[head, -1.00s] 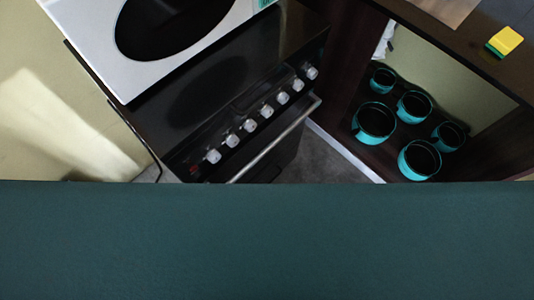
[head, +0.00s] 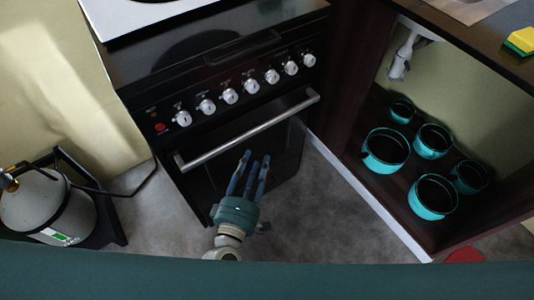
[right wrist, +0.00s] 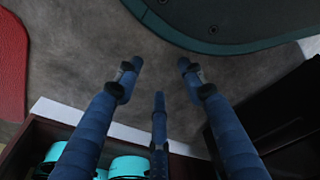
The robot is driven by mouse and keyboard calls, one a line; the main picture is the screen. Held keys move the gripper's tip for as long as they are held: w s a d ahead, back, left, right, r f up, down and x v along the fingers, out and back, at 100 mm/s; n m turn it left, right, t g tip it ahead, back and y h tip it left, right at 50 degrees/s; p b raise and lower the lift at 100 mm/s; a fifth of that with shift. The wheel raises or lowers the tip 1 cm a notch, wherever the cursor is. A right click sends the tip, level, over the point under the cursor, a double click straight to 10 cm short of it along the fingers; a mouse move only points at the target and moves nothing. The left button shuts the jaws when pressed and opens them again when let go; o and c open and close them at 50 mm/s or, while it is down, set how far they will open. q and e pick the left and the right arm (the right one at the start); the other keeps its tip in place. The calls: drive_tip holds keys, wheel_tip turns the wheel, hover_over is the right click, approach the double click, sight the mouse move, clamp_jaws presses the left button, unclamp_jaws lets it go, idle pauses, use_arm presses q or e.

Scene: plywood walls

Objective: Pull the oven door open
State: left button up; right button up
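The black oven (head: 160,85) stands at the centre of the head view, with a row of white knobs on its front. Its dark door (head: 290,152) looks shut. A silver bar handle (head: 215,147) runs slantwise across the door's top.
A dark cabinet to the right holds several teal pots (head: 385,150). A yellow-green sponge (head: 519,41) lies on its counter. A gas cylinder (head: 48,205) stands in a black holder at the left. Grey floor (head: 320,225) is free in front of the oven.

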sight(259, 130)
use_arm(q)
drive_tip(key=w, duration=0.3)
drive_tip(key=w+r+n, duration=0.1)
drive_tip(key=w, duration=0.3)
drive_tip(key=w+r+n, duration=0.1)
drive_tip(key=w, duration=0.3)
drive_tip(key=shift+d+t+y, duration=0.35)
drive_tip(key=shift+t+y, duration=0.05)
drive_tip(key=shift+s, duration=0.1)
clamp_jaws()
